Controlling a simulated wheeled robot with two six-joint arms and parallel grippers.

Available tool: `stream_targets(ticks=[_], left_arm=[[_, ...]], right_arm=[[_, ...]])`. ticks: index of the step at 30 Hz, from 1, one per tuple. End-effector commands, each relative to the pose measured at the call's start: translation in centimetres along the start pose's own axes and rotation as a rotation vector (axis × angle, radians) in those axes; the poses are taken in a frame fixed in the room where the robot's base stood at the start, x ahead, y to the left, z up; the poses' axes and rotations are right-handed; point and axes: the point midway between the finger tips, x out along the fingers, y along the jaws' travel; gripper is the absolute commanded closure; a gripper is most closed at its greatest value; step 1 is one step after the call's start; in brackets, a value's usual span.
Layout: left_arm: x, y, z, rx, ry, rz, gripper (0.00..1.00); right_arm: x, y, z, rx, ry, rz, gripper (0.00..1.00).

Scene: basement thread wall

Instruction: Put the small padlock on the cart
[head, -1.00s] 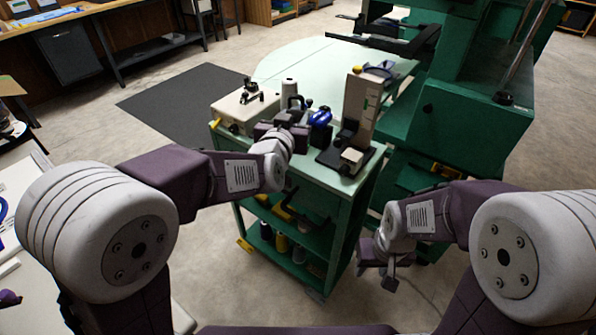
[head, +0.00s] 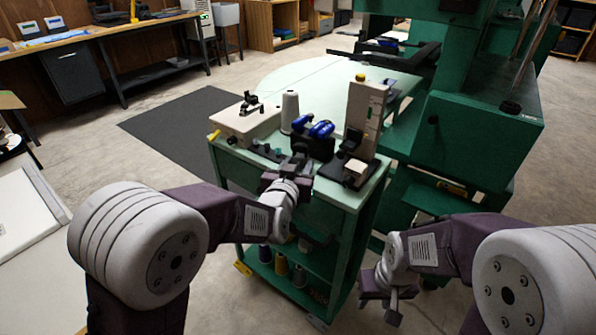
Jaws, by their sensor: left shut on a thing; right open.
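The cart (head: 340,194) is green, with a pale top and lower shelves, and stands in the middle of the view. My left gripper (head: 291,172) is at the front edge of the cart top. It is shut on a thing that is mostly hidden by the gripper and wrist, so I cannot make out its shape. I cannot pick out the small padlock for certain. My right gripper (head: 386,292) is open and empty, low beside the cart's right side.
The cart top holds a beige machine (head: 246,122), a white thread cone (head: 290,110), blue-and-black items (head: 319,130) and a tall beige device (head: 364,118). Spools stand on the lower shelf. A large green machine (head: 460,140) stands close on the right. A dark mat (head: 180,125) lies behind left.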

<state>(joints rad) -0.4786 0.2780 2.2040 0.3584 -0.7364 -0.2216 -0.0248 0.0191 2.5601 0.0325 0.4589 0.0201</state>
Motion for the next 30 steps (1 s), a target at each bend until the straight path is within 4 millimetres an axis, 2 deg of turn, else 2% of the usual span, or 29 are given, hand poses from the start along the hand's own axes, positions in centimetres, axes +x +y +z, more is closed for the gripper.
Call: stream_targets(ticks=[9, 10, 12, 24, 30], left_arm=[[0.1, 0.0, 0.2, -0.001, 0.003, 0.0, 1.0], [0.1, 0.0, 0.3, 0.0, 0.002, 0.0, 0.56], [0.0, 0.0, 0.1, 0.0, 0.001, 0.0, 0.37], [-0.2, 0.0, -0.5, 0.0, 0.002, 0.0, 0.37], [-3.8, 0.1, -0.6, 0.0, 0.003, 0.002, 0.37]], right_arm=[[0.3, 0.0, 0.0, 0.0, 0.0, 0.0, 0.57], [0.3, 0.0, 0.0, 0.0, 0.0, 0.0, 0.57], [0.2, 0.0, 0.0, 0.0, 0.0, 0.0, 0.57], [-0.4, 0.0, -0.1, 0.0, 0.0, 0.0, 0.57], [-1.2, 0.0, -0.1, 0.0, 0.0, 0.0, 0.57]])
